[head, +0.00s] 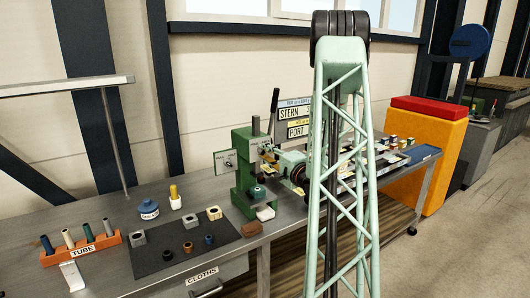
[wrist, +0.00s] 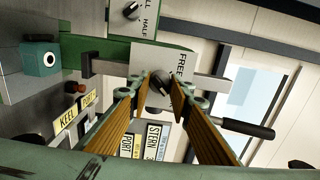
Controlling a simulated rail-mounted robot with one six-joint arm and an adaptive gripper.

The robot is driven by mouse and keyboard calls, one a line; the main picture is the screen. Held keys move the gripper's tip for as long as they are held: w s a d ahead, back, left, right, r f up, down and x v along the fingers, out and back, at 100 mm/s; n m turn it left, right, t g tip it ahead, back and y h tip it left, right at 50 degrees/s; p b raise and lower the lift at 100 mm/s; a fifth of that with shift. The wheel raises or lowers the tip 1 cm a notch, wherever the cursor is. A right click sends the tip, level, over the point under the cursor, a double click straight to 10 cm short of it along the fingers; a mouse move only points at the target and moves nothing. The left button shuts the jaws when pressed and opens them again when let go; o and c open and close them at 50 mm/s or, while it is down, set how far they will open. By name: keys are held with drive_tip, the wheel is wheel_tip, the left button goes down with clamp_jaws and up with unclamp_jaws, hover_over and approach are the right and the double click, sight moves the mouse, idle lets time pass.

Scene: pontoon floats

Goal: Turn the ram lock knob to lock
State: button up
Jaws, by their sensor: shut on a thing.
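The ram lock knob (wrist: 160,84) is a round grey knob with a dark pointer bar, on a pale plate (wrist: 178,62) marked FREE in the wrist view. The plate's other lettering is hidden. My gripper (wrist: 161,93) is shut on the knob, one finger on each side. In the head view my gripper (head: 268,154) is at the right side of the green press (head: 242,160), and the knob cannot be made out there.
A second knob (wrist: 131,12) sits on a plate marked HALF. A lever with a black handle (wrist: 248,129) juts beside my gripper. Signs reading STERN (wrist: 154,138) and PORT stand behind. A dark mat (head: 185,252) with small blocks and rings lies left of the press.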

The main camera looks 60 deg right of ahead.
drive_tip(key=shift+m, duration=0.3)
drive_tip(key=o, duration=0.8)
drive_tip(key=shift+o, duration=0.2)
drive_tip(key=shift+s, duration=0.1)
drive_tip(key=v, duration=1.1)
drive_tip(key=shift+s+a, duration=0.2)
drive_tip(key=shift+s, duration=0.15)
idle(0.3)
